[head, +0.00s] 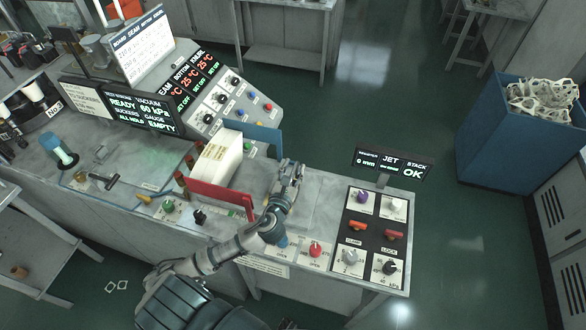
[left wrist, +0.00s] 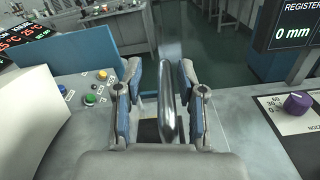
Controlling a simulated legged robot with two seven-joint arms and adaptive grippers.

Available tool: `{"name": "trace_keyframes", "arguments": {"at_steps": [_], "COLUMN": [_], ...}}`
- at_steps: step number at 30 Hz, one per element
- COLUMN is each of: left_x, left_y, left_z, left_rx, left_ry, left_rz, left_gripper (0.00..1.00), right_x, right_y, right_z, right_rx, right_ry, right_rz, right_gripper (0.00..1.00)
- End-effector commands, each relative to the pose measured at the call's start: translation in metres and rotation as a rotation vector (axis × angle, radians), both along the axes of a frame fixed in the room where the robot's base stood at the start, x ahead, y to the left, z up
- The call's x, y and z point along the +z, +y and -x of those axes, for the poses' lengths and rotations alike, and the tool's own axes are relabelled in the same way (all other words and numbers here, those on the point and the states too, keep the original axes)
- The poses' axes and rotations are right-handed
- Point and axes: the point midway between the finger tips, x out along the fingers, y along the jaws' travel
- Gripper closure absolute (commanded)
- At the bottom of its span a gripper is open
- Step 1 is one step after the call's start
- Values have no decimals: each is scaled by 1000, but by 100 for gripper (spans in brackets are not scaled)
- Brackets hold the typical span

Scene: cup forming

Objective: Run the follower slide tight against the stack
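The stack (head: 218,160) is a cream-white block standing between a red side plate (head: 218,198) and a blue side plate (head: 258,136). Its pale side shows at the left of the left wrist view (left wrist: 28,118). My left gripper (head: 290,178) is right of the stack, with clear space between them. In the left wrist view its two blue-padded fingers (left wrist: 163,85) stand apart on either side of an upright shiny metal piece (left wrist: 167,100), seemingly the follower slide's handle. A gap shows on its left; contact on its right is unclear. The slide's lower part is hidden. My right gripper is not in view.
A red knob (head: 316,249) sits at the front edge. A blue bin (head: 515,140) stands at the right.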

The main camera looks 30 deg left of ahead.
Motion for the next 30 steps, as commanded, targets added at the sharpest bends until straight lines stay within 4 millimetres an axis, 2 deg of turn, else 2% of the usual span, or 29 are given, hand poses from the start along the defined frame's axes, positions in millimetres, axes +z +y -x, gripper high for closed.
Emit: {"name": "trace_keyframes", "arguments": {"at_steps": [5,6,10,11,19,25,30], "left_x": [0,0,0,0,0,0,0], "left_y": [-2,-2,-3,-3,2,32,41], "left_z": [0,0,0,0,1,8,10], "left_rx": [0,0,0,0,-1,3,1], "left_ry": [0,0,0,0,0,3,0], "left_rz": [-1,-1,-2,-2,-1,-5,-1], "left_gripper": [61,63,96,100,100,100,100], "right_x": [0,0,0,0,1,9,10], "right_y": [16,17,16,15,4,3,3], "right_z": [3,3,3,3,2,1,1], "right_rx": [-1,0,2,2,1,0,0], "right_ry": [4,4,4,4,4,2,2], "right_rz": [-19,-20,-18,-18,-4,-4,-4], "right_gripper": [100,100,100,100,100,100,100]}}
